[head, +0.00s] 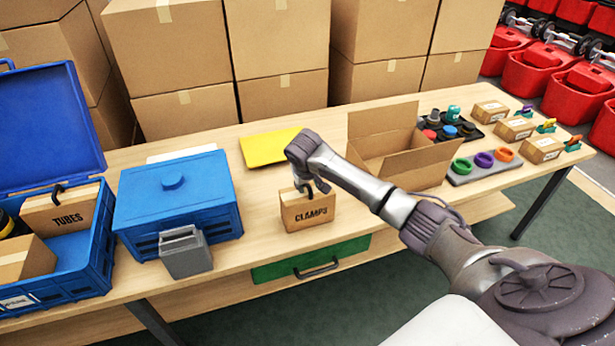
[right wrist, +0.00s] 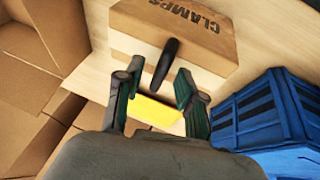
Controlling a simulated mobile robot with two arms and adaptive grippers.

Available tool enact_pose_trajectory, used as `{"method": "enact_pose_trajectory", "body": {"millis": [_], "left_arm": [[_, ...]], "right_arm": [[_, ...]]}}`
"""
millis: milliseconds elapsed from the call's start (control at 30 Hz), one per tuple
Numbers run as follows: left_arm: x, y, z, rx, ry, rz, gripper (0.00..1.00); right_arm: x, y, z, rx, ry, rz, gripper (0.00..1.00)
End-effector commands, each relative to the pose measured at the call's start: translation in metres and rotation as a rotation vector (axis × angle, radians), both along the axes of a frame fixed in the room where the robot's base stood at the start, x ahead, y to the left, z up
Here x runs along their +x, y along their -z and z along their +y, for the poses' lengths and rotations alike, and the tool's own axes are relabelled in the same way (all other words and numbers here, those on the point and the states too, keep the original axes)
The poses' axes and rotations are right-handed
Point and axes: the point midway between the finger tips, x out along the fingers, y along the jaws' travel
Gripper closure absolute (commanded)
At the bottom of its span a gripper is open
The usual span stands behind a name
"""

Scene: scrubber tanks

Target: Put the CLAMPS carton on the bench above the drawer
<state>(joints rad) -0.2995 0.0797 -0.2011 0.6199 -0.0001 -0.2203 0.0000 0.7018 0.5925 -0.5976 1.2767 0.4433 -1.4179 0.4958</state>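The CLAMPS carton (head: 308,211) is a small brown box with a black handle on top. It stands upright on the bench (head: 262,208), near the front edge and above the green drawer (head: 290,266). My right gripper (head: 306,186) is at the carton's handle. In the right wrist view, my right gripper (right wrist: 160,73) has its two fingers spread apart. The black handle (right wrist: 165,62) shows between the fingertips, with gaps at its sides, and the CLAMPS carton (right wrist: 180,40) lies just beyond them. My left gripper is not in view.
A closed blue box (head: 175,200) with a grey bin (head: 185,253) in front stands left of the carton. An open blue crate (head: 85,262) holds the TUBES carton (head: 62,210). A yellow sheet (head: 268,147) lies behind. An open cardboard box (head: 400,160) is to the right.

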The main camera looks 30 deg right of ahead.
Motion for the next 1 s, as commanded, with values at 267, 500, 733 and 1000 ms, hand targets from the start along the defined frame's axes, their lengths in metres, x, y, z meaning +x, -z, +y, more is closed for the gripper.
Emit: {"method": "enact_pose_trajectory", "body": {"millis": [267,500,733,1000], "left_arm": [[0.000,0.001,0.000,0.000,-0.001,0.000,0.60],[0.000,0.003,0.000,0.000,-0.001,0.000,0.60],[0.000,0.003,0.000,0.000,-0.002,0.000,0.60],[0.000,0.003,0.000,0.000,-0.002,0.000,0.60]], "right_arm": [[-0.019,-0.053,0.015,0.000,-0.003,-0.004,0.62],[-0.032,-0.089,0.026,0.000,-0.001,-0.002,0.62],[-0.037,-0.101,0.030,0.000,0.000,0.000,0.62],[-0.035,-0.089,0.047,0.020,-0.053,-0.031,0.62]]}}
